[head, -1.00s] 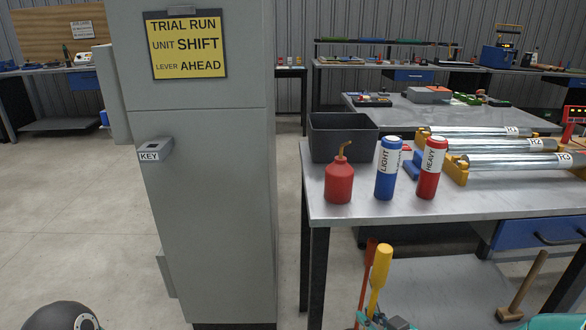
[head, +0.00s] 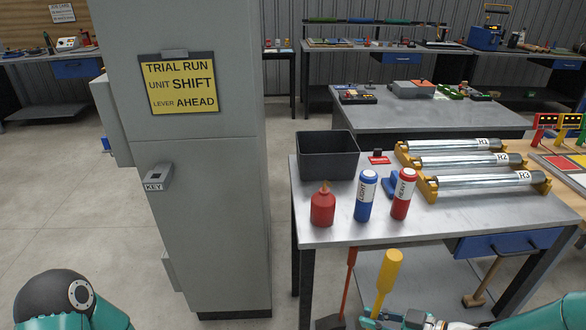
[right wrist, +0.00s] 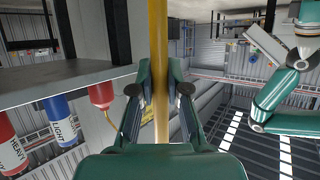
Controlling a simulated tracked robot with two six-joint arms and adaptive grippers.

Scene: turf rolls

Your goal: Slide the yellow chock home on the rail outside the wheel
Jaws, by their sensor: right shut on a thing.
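A yellow shaft with a thicker yellow top (head: 388,268) stands upright at the bottom of the head view. My right gripper (head: 374,318) holds it low, at the picture's bottom edge. In the right wrist view the yellow shaft (right wrist: 159,45) runs between the two fingers of the right gripper (right wrist: 160,92), which is shut on it. Whether this shaft belongs to the chock cannot be told. No wheel or rail shows in the frames. My left gripper is out of view; only part of my left arm shows at the bottom left.
A steel table (head: 440,222) stands at right with a red oil can (head: 322,208), LIGHT (head: 365,197) and HEAVY (head: 403,195) bottles, a dark bin (head: 327,165) and rollers. A grey cabinet (head: 205,230) stands left of it. A red-handled tool (head: 349,277) is beside the shaft. Floor at left is clear.

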